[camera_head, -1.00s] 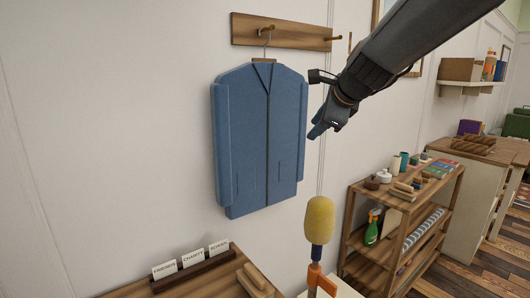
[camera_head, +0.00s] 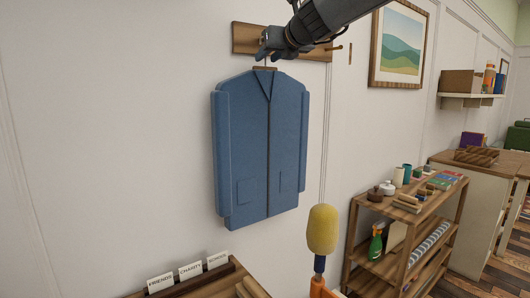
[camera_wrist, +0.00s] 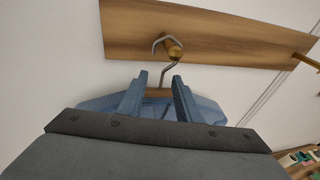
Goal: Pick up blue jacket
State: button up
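The blue jacket (camera_head: 262,150) hangs upright on a wooden hanger from a peg rail (camera_head: 242,38) on the wall in the head view. My gripper (camera_head: 263,54) is at the top of the jacket, in front of the hanger's hook. In the wrist view my gripper (camera_wrist: 158,78) is open, with one blue finger on each side of the hanger's neck (camera_wrist: 158,92). The metal hook (camera_wrist: 165,68) hangs on a wooden peg (camera_wrist: 173,48). The jacket's shoulders (camera_wrist: 95,103) show below the fingers. Whether the fingers touch the hanger cannot be told.
A second peg (camera_head: 338,47) is empty. A framed picture (camera_head: 398,42) hangs to the right. A yellow-headed duster (camera_head: 322,230) stands in front. A sorter labelled FRIENDS, CHARITY and SCHOOL (camera_head: 190,278) is below the jacket. A wooden shelf (camera_head: 350,235) stands at the right.

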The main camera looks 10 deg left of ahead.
aim_at(266, 58)
jog(key=shift+p+x, duration=0.3)
jog(key=shift+x, duration=1.4)
jog(key=shift+d+f, duration=0.1)
jog(key=shift+d, duration=0.05)
grip_shut()
